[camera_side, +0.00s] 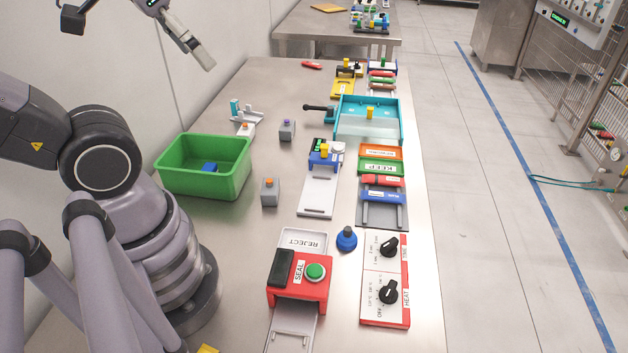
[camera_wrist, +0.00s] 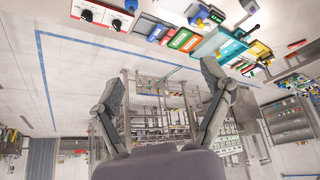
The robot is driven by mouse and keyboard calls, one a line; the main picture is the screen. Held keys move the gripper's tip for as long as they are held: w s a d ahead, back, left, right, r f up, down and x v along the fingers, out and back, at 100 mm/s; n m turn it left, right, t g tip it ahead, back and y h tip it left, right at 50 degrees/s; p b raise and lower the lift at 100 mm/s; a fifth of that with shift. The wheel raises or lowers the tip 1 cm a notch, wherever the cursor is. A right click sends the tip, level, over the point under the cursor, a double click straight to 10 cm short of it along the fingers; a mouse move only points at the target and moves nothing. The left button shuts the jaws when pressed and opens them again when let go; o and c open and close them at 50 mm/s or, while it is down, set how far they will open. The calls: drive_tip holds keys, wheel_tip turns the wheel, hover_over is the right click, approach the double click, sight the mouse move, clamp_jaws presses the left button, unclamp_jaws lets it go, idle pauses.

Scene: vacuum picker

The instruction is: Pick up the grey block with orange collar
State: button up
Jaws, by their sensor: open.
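A grey block with an orange top (camera_side: 270,191) stands upright on the steel table in the side view, right of the green bin. In the side view, part of my gripper shows raised at the upper left, well away from the orange-topped block.
The green bin (camera_side: 178,187) holds a blue piece (camera_side: 209,168). A blue-and-white fixture (camera_side: 318,190) stands right of the block. The red SEAL device (camera_side: 299,283), blue knob (camera_side: 347,239) and dial panel (camera_side: 370,283) are nearer. Bare table surrounds the orange-topped block.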

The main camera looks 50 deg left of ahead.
drive_tip(key=m+g+y, duration=0.4)
drive_tip(key=m+y, duration=0.9)
drive_tip(key=m, duration=0.2)
hover_over(271, 183)
drive_tip(key=s+d, duration=0.2)
drive_tip(key=s, duration=0.1)
wheel_tip(271, 183, down, 20)
drive_tip(key=r, duration=0.1)
drive_tip(key=f+m+t, duration=0.1)
drive_tip(key=f+m, duration=0.1)
drive_tip(key=f, duration=0.3)
drive_tip(key=w+d+f+m+t, duration=0.1)
drive_tip(key=f+m, duration=0.2)
drive_tip(key=f, duration=0.2)
drive_tip(key=f+m+t+h, duration=0.1)
drive_tip(key=f+m, duration=0.1)
drive_tip(key=f, duration=0.3)
drive_tip(key=shift+w+d+f+m, duration=0.2)
drive_tip(key=shift+d+f+m, duration=0.1)
drive_tip(key=shift+d+f, duration=0.1)
drive_tip(key=shift+f, duration=0.55)
drive_tip(key=x, duration=0.5)
drive_tip(key=shift+f, duration=0.3)
